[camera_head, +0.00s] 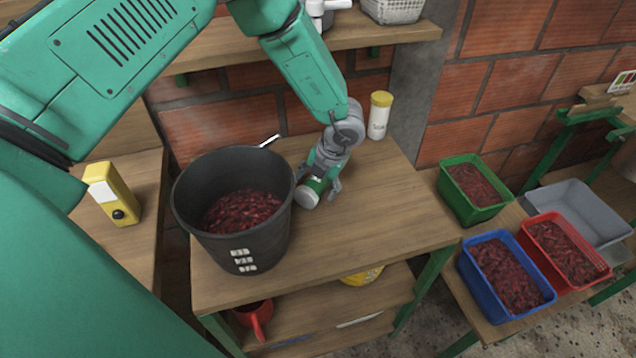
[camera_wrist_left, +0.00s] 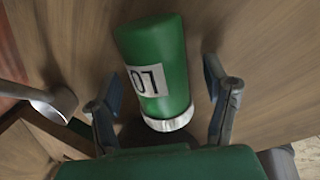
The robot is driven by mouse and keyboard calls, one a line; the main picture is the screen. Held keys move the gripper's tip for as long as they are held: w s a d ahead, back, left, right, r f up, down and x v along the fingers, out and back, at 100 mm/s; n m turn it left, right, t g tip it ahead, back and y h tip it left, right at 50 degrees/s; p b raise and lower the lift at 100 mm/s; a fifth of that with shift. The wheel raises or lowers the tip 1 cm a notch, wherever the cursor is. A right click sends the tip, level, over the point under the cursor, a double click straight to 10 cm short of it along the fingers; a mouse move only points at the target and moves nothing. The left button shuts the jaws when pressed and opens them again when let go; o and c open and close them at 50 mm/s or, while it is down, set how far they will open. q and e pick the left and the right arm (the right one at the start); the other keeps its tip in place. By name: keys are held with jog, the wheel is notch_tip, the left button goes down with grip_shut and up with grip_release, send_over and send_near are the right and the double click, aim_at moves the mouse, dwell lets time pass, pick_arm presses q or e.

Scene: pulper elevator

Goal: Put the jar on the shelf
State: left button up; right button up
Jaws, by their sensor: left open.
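A green jar with a white label and a pale lid (camera_wrist_left: 158,75) lies between the two spread fingers of my left gripper (camera_wrist_left: 168,105) in the left wrist view. In the head view the jar (camera_head: 309,191) is tilted or lying on the wooden table, right beside the black bucket, and partly covered by my left gripper (camera_head: 322,180). The fingers stand apart, with a gap on each side of the jar. A wooden shelf (camera_head: 390,30) is on the brick wall above the table. My right gripper is not in view.
A black bucket (camera_head: 188,215) of red fruit stands left of the jar. A white jar with a yellow lid (camera_head: 379,115) stands at the table's back. Green (camera_head: 463,215), blue (camera_head: 489,308) and red (camera_head: 560,285) crates are at right. The table's front right is clear.

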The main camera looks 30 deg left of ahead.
pick_arm(q)
jog(key=shift+a+f, duration=0.45)
jog(key=shift+f, duration=0.05)
jog(key=shift+d+r, duration=0.2)
jog(key=shift+d, duration=0.3)
jog(key=c, duration=1.4)
